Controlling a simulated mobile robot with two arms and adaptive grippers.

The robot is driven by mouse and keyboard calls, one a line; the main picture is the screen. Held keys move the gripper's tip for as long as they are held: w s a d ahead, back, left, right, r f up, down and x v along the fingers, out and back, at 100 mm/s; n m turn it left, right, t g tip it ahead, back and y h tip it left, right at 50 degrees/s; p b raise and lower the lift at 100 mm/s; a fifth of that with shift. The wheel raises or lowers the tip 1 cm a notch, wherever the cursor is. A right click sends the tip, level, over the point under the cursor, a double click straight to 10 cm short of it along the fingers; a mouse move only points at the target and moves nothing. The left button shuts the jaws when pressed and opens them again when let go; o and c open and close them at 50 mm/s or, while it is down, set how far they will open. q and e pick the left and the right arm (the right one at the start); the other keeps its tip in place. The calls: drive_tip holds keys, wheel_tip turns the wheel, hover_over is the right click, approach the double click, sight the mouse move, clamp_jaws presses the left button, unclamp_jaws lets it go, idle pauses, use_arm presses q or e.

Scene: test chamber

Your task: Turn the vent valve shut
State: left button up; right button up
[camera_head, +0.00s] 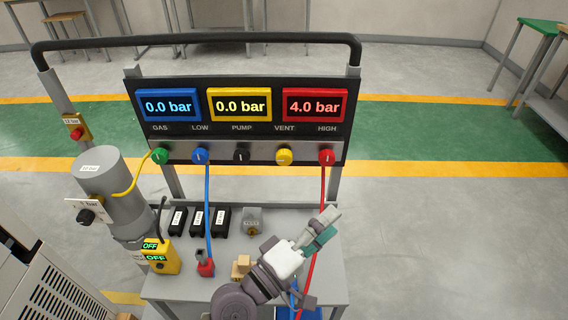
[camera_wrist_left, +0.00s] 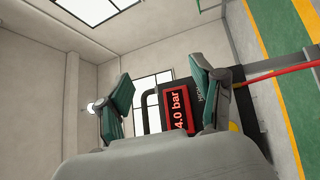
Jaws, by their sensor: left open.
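The vent valve is the yellow knob (camera_head: 284,156) under the VENT label on the panel (camera_head: 225,152) in the head view. A small light mark shows on its face; I cannot tell its setting for sure. My left gripper (camera_head: 329,227) is open and empty, below and to the right of the yellow knob and apart from it. In the left wrist view its two fingers (camera_wrist_left: 160,78) stand wide apart, with the red display (camera_wrist_left: 180,110) partly between them. A bit of yellow (camera_wrist_left: 234,127) shows beside the right finger. My right gripper is not in view.
Green (camera_head: 160,156), blue (camera_head: 200,155), black (camera_head: 240,156) and red (camera_head: 327,157) knobs flank the yellow one. A blue hose (camera_head: 208,205) and a red hose (camera_head: 321,190) hang down, the red one close by my left gripper. The red display (camera_head: 315,106) reads 4.0 bar; the others read 0.0.

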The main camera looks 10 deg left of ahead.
use_arm(q)
drive_tip(key=w+a+r+n+t+y, duration=0.25)
drive_tip(key=n+t+y, duration=0.2)
drive_tip(key=n, duration=0.55)
drive_tip(key=n+g+y, duration=0.3)
drive_tip(key=n+y, duration=0.8)
drive_tip(key=n, duration=0.5)
approach(284, 161)
drive_tip(key=w, duration=0.3)
drive_tip(key=w+a+p, duration=0.1)
drive_tip(key=w, duration=0.1)
drive_tip(key=w+p, duration=0.1)
drive_tip(key=w, duration=0.2)
drive_tip(key=shift+w+a, duration=0.25)
drive_tip(key=shift+w, duration=0.1)
drive_tip(key=shift+c, duration=0.3)
drive_tip(key=c, duration=1.1)
